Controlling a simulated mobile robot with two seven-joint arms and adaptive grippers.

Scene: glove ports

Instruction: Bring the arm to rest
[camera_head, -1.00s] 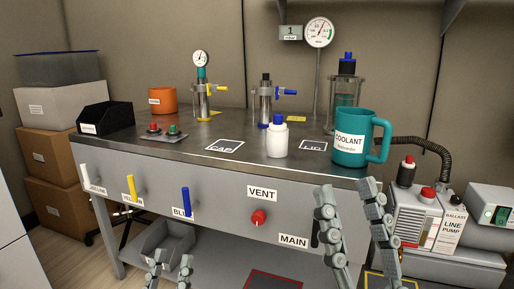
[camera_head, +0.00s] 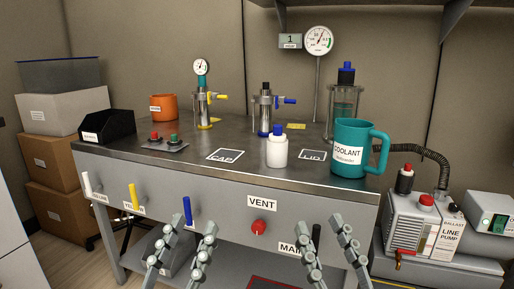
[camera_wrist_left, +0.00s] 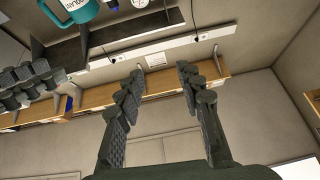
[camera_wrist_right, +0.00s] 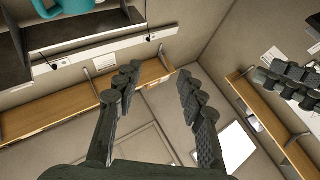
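My left gripper (camera_head: 194,232) is at the lower middle of the head view, in front of the bench front, with its two fingers apart and nothing between them. It also shows open and empty in the left wrist view (camera_wrist_left: 158,78). My right gripper (camera_head: 318,234) is to its right, in front of the MAIN label (camera_head: 292,248), also open and empty. The right wrist view shows its fingers apart (camera_wrist_right: 157,75). Both grippers are below the bench top (camera_head: 235,172) and touch no loose object that I can see.
A teal coolant mug (camera_head: 350,162) stands near the bench's right front edge. A white bottle with a blue cap (camera_head: 277,151) stands left of it. Coloured handles, including a blue one (camera_head: 187,210), and a red vent knob (camera_head: 258,227) project from the bench front. A line pump (camera_head: 420,228) stands at right.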

